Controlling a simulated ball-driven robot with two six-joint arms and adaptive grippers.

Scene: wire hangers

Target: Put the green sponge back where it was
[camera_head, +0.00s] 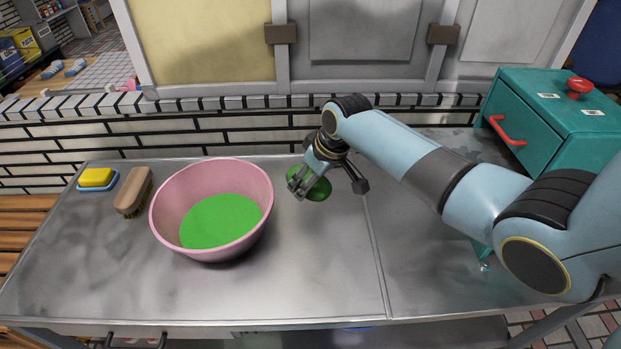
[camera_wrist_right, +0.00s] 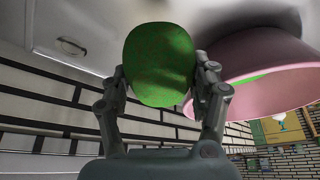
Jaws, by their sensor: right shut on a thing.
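The green sponge (camera_head: 319,188) is rounded and held in my right gripper (camera_head: 313,186), just right of the pink basin. In the right wrist view the sponge (camera_wrist_right: 160,65) sits between both fingers of the right gripper (camera_wrist_right: 163,85), which is shut on it. In the head view the gripper partly covers the sponge. I cannot tell exactly how high it is above the metal counter (camera_head: 310,270). My left gripper is in neither view.
A pink basin (camera_head: 168,232) with green contents (camera_head: 222,222) stands left of the gripper. A brush (camera_head: 133,190) and a yellow soap (camera_head: 96,178) on a blue dish lie farther left. A teal drawer box (camera_head: 545,115) stands back right. The front middle counter is clear.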

